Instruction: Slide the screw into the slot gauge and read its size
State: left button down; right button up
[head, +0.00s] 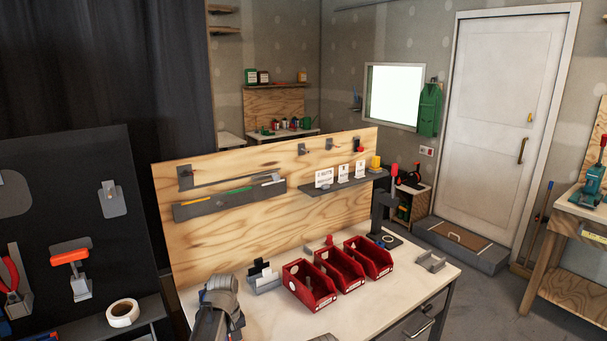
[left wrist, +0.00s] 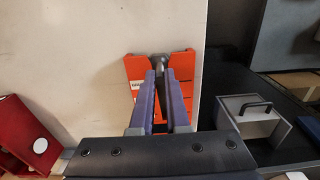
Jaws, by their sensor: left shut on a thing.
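In the left wrist view an orange slotted plate, which looks like the slot gauge (left wrist: 184,65), lies at the edge of the pale bench top. My left gripper (left wrist: 160,76) is over the middle of it, its two fingers nearly together. A small grey piece, apparently the screw (left wrist: 160,62), shows at the fingertips, in line with the gauge's middle gap. Whether it is in a slot or above it I cannot tell. In the head view my left gripper (head: 222,285) is at the bench's front left; the gauge is not visible there. My right gripper is not in view.
Three red bins (head: 310,286) stand mid-bench, with a grey holder (head: 264,278) to their left and a small grey tray (head: 432,262) to their right. A black stand (head: 384,215) rises behind. A grey box with a handle (left wrist: 255,112) lies right of the bench edge.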

pick_arm(q)
jog(key=shift+w+a, duration=0.1)
jog(key=shift+w, duration=0.05)
jog(key=shift+w+a, duration=0.4)
jog(key=shift+w, duration=0.2)
jog(key=shift+w+a, duration=0.4)
jog(key=shift+w, duration=0.2)
jog(key=shift+w+a, duration=0.25)
jog(key=shift+w, duration=0.1)
jog(key=shift+w+a, duration=0.8)
jog(key=shift+w, duration=0.35)
jog(key=shift+w+a, duration=0.2)
jog(key=shift+w, duration=0.15)
dwell(0.5)
jog(key=shift+w+a, duration=0.4)
jog(key=shift+w, duration=0.15)
jog(key=shift+w+a, duration=0.1)
jog(key=shift+w, duration=0.1)
jog(key=shift+w+a, duration=0.15)
jog(key=shift+w, duration=0.05)
